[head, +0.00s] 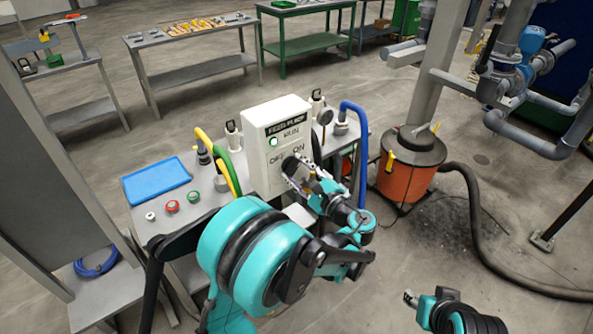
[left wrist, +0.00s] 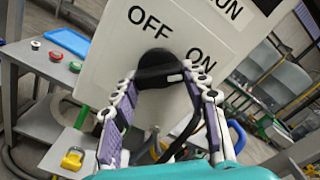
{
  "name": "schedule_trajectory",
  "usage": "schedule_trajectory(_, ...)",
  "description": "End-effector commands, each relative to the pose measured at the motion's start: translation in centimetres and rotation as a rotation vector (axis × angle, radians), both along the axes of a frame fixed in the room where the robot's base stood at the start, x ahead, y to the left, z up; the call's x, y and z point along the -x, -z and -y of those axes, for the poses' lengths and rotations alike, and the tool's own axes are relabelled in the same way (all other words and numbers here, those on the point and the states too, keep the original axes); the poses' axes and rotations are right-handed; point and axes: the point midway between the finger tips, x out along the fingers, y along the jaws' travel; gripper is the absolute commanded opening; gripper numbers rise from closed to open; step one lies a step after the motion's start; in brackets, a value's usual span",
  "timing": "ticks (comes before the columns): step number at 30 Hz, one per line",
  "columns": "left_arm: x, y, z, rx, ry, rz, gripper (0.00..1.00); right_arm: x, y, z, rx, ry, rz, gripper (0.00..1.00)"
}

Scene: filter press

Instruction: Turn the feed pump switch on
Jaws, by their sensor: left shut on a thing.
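The feed pump box (head: 262,165) is a white cabinet on the grey bench, labelled FEED PUMP, RUN, OFF and ON. The green RUN lamp (head: 273,142) looks bright. The black switch knob (left wrist: 160,66) sits below the OFF and ON labels; its white mark lies on the side towards ON. My left gripper (head: 303,172) is at the front of the box, shut on the knob; its fingers also show in the left wrist view (left wrist: 165,92). In the head view the gripper mostly hides the knob. My right gripper (head: 410,298) is low at the right, away from the bench.
A blue tray (head: 156,180), red button (head: 172,206) and green button (head: 193,197) are left of the box. Yellow and green hoses (head: 232,172) stand beside it, and a blue hose (head: 362,150) at its right. An orange drum (head: 408,172) stands further right.

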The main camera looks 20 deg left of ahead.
Motion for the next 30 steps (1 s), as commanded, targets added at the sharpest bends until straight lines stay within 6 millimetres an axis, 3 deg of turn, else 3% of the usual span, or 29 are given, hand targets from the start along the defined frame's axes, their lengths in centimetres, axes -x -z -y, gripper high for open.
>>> schedule_trajectory(17, 0.03, 0.05, -0.02, -0.021, 0.0, -0.029, 0.15, 0.0, 0.09, 0.0, 0.0, 0.0, 0.0, 0.4)
schedule_trajectory(18, 0.02, 0.06, -0.02, -0.021, 0.0, -0.029, 0.47, 0.0, 0.09, 0.0, 0.0, 0.0, 0.0, 0.4)
schedule_trajectory(20, 0.03, 0.05, -0.02, -0.02, 0.0, -0.028, 0.62, 0.0, 0.09, 0.0, 0.0, 0.0, 0.0, 0.4)
schedule_trajectory(30, 0.1, 0.03, 0.13, -0.02, 0.001, -0.027, 0.66, 0.0, 0.07, -0.01, 0.0, 0.0, 0.0, 0.4)
